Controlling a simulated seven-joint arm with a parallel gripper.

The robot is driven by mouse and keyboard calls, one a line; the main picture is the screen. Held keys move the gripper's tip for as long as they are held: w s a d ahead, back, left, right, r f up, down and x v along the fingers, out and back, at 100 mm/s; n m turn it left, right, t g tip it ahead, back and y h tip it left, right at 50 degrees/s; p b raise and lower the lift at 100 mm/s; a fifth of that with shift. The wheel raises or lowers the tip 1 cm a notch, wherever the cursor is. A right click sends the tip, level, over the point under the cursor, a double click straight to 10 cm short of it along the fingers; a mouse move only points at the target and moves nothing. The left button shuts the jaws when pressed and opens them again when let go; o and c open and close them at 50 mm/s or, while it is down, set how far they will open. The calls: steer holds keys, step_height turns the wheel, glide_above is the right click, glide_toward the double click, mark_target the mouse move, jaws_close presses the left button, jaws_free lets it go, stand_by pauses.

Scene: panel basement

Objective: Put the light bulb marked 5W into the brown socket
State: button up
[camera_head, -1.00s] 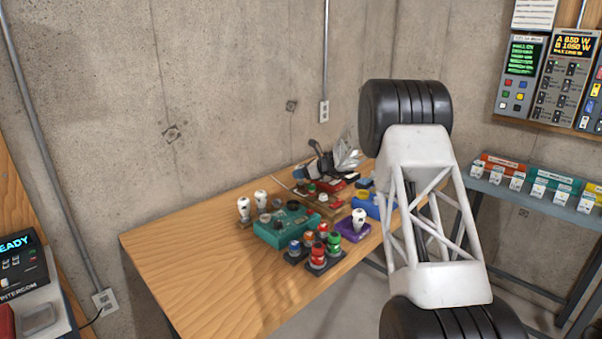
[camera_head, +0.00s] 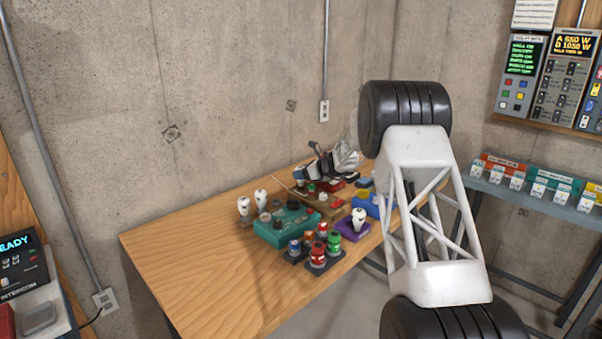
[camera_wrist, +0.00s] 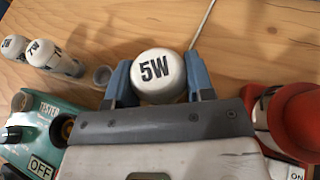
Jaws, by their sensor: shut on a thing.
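My gripper (camera_wrist: 158,80) is shut on the white light bulb marked 5W (camera_wrist: 155,72). Its blue-grey fingers stand on either side of the bulb, and the round marked top faces the wrist camera. The lower part of the bulb is hidden. In the camera_head view my gripper (camera_head: 322,166) is small and dark, above the back of the wooden table. A brown base (camera_head: 322,206) lies below it among the devices. I cannot tell whether the bulb touches a socket.
Two other white bulbs (camera_wrist: 55,58) stand at the left in the wrist view, one marked 7W. A teal tester (camera_wrist: 40,125) is at lower left, a red device (camera_wrist: 293,118) at right. A purple base (camera_head: 352,231) holds another bulb. The table's front left (camera_head: 205,285) is clear.

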steer(key=shift+f, duration=0.25)
steer(key=o, duration=0.6)
steer(key=shift+d, duration=0.1)
steer(key=shift+v, duration=5.4)
steer(key=shift+r, duration=0.1)
